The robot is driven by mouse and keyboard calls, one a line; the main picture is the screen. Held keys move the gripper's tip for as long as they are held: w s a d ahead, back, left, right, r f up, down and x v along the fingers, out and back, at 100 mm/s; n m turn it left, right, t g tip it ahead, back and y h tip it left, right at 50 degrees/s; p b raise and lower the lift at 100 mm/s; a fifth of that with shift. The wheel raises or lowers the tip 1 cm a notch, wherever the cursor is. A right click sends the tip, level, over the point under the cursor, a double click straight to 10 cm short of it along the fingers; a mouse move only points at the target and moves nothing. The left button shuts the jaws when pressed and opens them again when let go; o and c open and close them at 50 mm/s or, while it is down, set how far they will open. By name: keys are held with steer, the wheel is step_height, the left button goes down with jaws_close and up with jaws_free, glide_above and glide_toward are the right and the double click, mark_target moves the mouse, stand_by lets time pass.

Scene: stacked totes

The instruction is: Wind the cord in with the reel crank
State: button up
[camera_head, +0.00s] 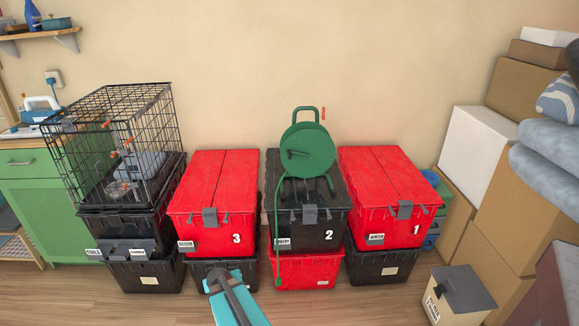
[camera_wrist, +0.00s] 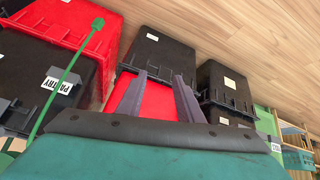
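A green cord reel (camera_head: 309,150) stands upright in its green frame on the black tote numbered 2 (camera_head: 325,237).
Red tote 3 (camera_head: 212,205) and red tote 1 (camera_head: 390,200) flank the reel's stack, each on a black tote. A wire cage (camera_head: 115,140) sits on black totes at left. Cardboard boxes (camera_head: 510,200) crowd the right, with a small box (camera_head: 458,293) on the floor.

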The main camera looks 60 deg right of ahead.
steer(key=w+d+r+m+t+h, duration=0.1)
steer(key=d+r+h, duration=0.1)
steer(key=d+r, duration=0.55)
steer(key=m+t+h+b, duration=0.2)
steer(key=m+t+h, duration=0.1)
steer(key=t+h, duration=0.3)
glide_toward(290, 154)
steer(key=s+a+g+h, duration=0.1)
steer(key=s+a, duration=0.1)
steer(key=a, duration=0.1)
steer(key=shift+w+a+f, duration=0.15)
steer(key=shift+w+f, duration=0.1)
steer(key=shift+f, duration=0.2)
steer(key=shift+w, duration=0.1)
steer(key=shift+b+x, duration=0.5)
steer(key=shift+x, duration=6.35)
